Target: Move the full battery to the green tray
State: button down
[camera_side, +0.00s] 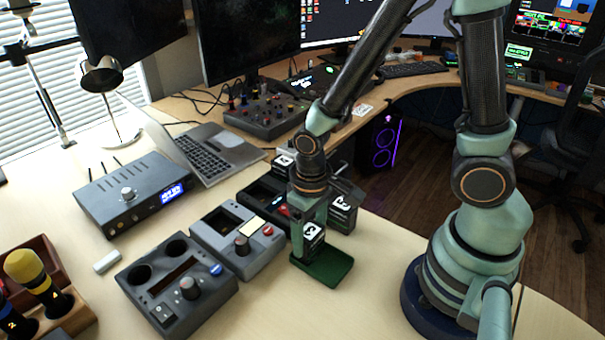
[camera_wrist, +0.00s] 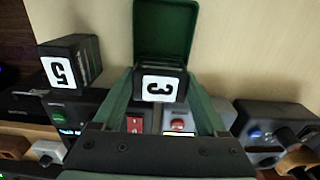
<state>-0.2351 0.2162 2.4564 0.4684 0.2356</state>
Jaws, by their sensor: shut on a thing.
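My gripper (camera_side: 308,222) points down and is shut on a dark battery with a white label 3 (camera_side: 313,236). In the wrist view the battery (camera_wrist: 161,86) sits between the two green fingers. The green tray (camera_side: 328,270) lies on the desk, with the battery at its back left side. The tray (camera_wrist: 166,28) also shows just beyond the battery in the wrist view. I cannot tell whether the battery touches the tray. Another battery, labelled 5 (camera_wrist: 60,72), stands apart to the left in the wrist view. No charge level is readable on either battery.
A grey device with a red knob (camera_side: 238,240) and a darker one with a blue knob (camera_side: 176,285) stand left of the tray. A black device (camera_side: 262,192) is behind my gripper. Another labelled block (camera_side: 343,210) stands close behind the gripper. Desk in front of the tray is clear.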

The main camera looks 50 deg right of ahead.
aim_at(310, 229)
jog(key=shift+f, duration=0.1)
grip_release()
jog(key=d+r+t, duration=0.2)
jog(key=d+r, duration=0.1)
jog(key=r, duration=0.7)
jog(key=w+d+r+t, duration=0.1)
jog(key=d+r+t, duration=0.2)
jog(key=r, duration=0.8)
jog(key=shift+w+d+r+t, duration=0.2)
jog(key=shift+w+r+t, duration=0.05)
jog(key=shift+w+t, duration=0.05)
